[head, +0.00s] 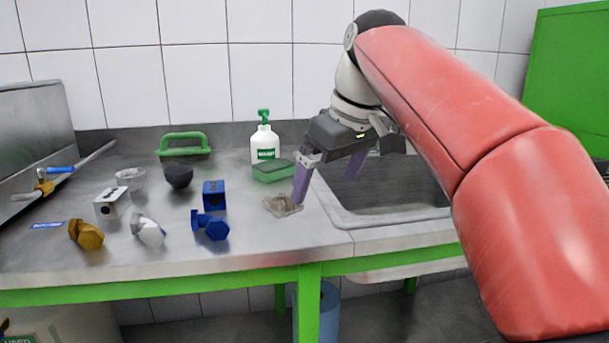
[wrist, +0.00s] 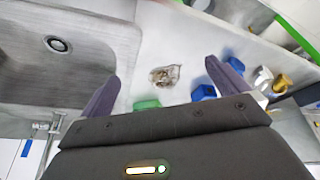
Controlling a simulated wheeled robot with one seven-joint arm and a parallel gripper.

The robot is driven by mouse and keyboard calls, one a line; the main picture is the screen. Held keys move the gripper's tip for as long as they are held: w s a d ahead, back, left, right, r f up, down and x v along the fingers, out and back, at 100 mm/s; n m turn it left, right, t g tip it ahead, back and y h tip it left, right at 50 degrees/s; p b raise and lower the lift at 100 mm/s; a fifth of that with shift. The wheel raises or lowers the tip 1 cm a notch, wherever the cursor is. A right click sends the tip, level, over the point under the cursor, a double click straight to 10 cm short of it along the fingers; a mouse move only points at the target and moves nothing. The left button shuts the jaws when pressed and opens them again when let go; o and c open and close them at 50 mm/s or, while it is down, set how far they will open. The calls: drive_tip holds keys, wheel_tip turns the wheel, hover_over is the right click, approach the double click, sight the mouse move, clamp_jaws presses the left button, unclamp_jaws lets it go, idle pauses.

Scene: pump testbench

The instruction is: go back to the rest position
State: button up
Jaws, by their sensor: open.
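My gripper (head: 326,180) is open above the steel worktop, near the left edge of the sink. Its two purple fingers stand apart in the wrist view (wrist: 170,82), with nothing held between them. A small crumpled, brownish clear item (head: 282,205) lies on the worktop just left of the fingers in the head view. It also shows in the wrist view (wrist: 164,75), in line with the gap between the fingers and apart from them.
The sink (head: 385,215) lies right of the worktop.

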drive_tip(key=s+d+f+m+t+h, duration=0.1)
drive_tip(key=s+d+f+m, duration=0.3)
drive_tip(key=s+f, duration=0.5)
drive_tip(key=s+d+f+m+t+h, duration=0.1)
drive_tip(key=s+d+f+m, duration=0.3)
drive_tip(key=f, duration=1.2)
drive_tip(key=s+d, duration=0.3)
drive_tip(key=s, duration=0.3)
drive_tip(key=shift+s+d+f+m+h, duration=0.2)
drive_tip(key=shift+s+d+m+h, duration=0.1)
drive_tip(key=shift+h, duration=0.1)
